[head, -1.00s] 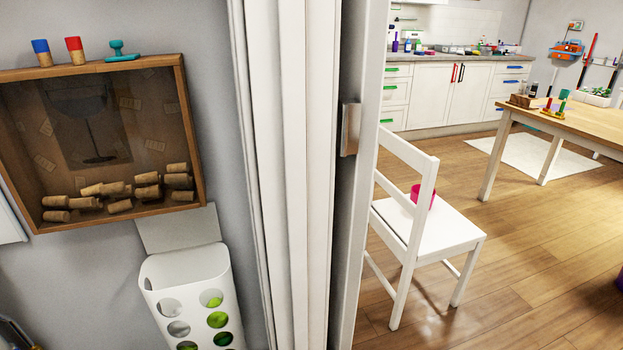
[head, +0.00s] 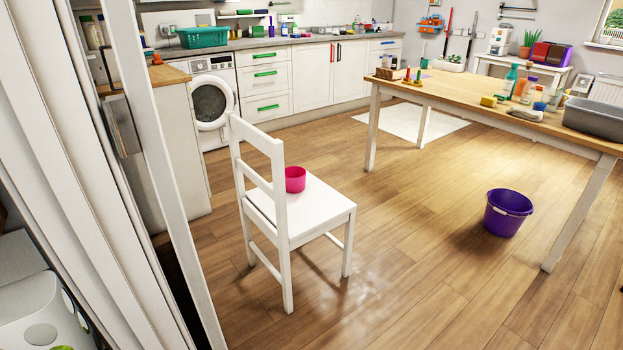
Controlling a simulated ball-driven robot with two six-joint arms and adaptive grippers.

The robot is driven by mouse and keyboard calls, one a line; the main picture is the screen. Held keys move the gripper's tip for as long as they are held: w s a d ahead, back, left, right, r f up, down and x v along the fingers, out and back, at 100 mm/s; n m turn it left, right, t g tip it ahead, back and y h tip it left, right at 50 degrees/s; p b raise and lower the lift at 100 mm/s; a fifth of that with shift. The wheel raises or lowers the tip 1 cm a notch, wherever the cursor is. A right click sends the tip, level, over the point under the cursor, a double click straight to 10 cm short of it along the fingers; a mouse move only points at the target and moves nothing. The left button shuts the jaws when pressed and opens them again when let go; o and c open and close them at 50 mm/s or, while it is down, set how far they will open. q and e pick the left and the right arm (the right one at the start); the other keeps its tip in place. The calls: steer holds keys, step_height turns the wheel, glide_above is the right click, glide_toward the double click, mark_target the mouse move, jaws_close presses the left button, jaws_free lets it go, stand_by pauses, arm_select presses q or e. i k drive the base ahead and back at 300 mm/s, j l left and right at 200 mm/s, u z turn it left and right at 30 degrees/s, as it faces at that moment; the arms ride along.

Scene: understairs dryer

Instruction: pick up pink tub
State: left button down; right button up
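A small pink tub (head: 295,180) stands upright on the seat of a white chair (head: 312,215). The chair's slatted back is on the left side, and one upright of it rises just left of the tub. The tub is apart from me, out across the doorway in the room. Neither my left nor my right gripper shows in the head view.
A white door frame and folded panel (head: 85,150) fill the left edge. A wooden table (head: 470,90) with bottles and a grey basin (head: 595,118) is at right. A purple bucket (head: 507,213) stands on the floor. Wooden floor (head: 400,270) in front of the chair is clear.

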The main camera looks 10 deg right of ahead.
mark_target(294, 180)
steer(key=l, duration=0.4)
steer(key=i+u, duration=0.1)
steer(key=u, duration=0.55)
steer(key=i+l+u, duration=0.35)
steer(key=l+u, duration=0.15)
steer(key=i+l+u, duration=0.25)
steer(key=l, duration=0.15)
steer(key=l+u, duration=0.3)
